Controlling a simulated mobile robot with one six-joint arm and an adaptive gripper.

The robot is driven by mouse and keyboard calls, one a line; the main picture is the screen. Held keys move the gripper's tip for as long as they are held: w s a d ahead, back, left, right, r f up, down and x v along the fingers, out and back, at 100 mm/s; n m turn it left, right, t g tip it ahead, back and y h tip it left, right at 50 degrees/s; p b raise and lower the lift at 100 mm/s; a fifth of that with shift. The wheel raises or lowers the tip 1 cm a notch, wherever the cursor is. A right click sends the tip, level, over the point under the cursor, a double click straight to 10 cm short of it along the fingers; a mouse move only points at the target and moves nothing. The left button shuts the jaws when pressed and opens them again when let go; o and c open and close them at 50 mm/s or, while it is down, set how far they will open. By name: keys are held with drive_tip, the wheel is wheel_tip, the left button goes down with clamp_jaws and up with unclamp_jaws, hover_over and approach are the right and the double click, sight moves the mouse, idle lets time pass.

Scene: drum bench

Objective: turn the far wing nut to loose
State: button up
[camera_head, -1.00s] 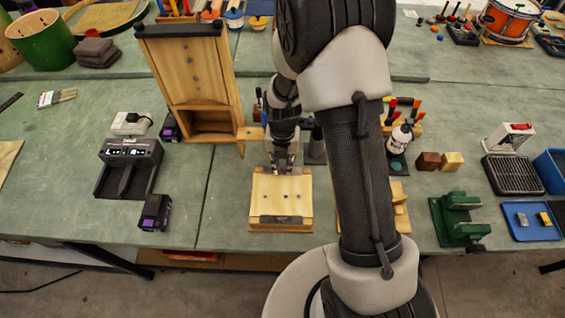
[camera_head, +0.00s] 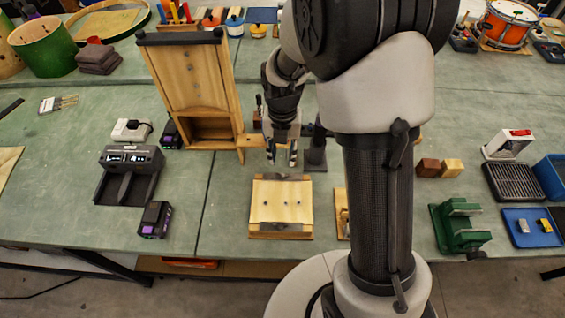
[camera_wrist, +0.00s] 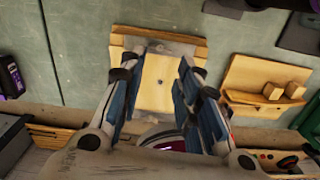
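A pale wooden board (camera_head: 281,213) lies flat on the bench, with dark strips across its far and near ends. Several small dark fittings show across its middle. They are too small to tell which is a wing nut or how it is turned. The board also shows in the wrist view (camera_wrist: 150,95), with one dark dot between my fingers. My gripper (camera_head: 282,156) points down just beyond the board's far end. Its fingertips are apart with nothing between them. In the wrist view my gripper (camera_wrist: 155,82) has its blue-padded fingers spread. They cover part of the board.
A tall wooden frame (camera_head: 190,85) stands left of my gripper. A charger (camera_head: 128,170) and a battery (camera_head: 155,218) lie left of the board. A green vise-like block (camera_head: 460,225) is at right. Bare bench lies between the board and the battery.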

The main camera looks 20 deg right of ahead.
drive_tip(key=shift+r, duration=1.5)
drive_tip(key=s+r+m+t, duration=0.2)
drive_tip(key=s+r+m, duration=0.7)
drive_tip(key=r+m, duration=0.5)
drive_tip(key=s+r+m+t+b, duration=0.1)
drive_tip(key=s+r+m+t, duration=0.1)
drive_tip(key=s+m, duration=1)
drive_tip(key=shift+s+r+m+t+b, duration=0.2)
drive_tip(key=shift+m+t+b, duration=0.15)
drive_tip(key=shift+m, duration=2.35)
